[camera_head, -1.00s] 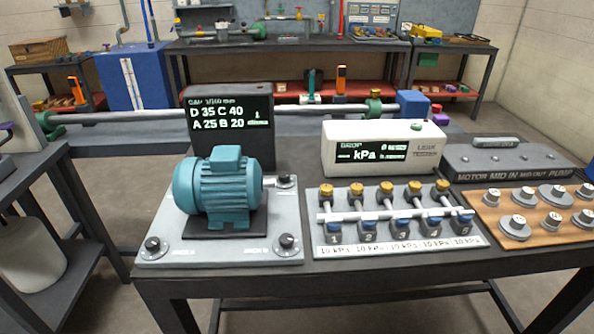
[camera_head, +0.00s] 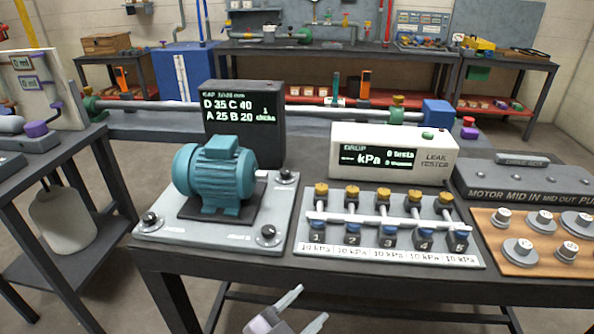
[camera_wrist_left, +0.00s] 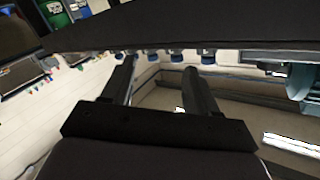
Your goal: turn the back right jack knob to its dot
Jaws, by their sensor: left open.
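The teal motor (camera_head: 214,178) sits on a grey base plate (camera_head: 190,236) on the table. The back right jack knob (camera_head: 286,177) is a dark round knob at the plate's back right corner. Other jack knobs are at the front left (camera_head: 151,220) and front right (camera_head: 268,234). The back left corner is hidden behind the motor. A black gap display (camera_head: 243,122) reads D 35, C 40, A 25, B 20. My left gripper (camera_head: 307,306) is open and empty, low in front of the table edge. In the left wrist view, its two fingers (camera_wrist_left: 158,82) are apart.
A valve manifold (camera_head: 388,240) with yellow and blue knobs lies right of the motor plate. A white leak tester (camera_head: 393,155) stands behind it. A wooden board (camera_head: 500,255) with weights and a grey block (camera_head: 520,182) are farther right.

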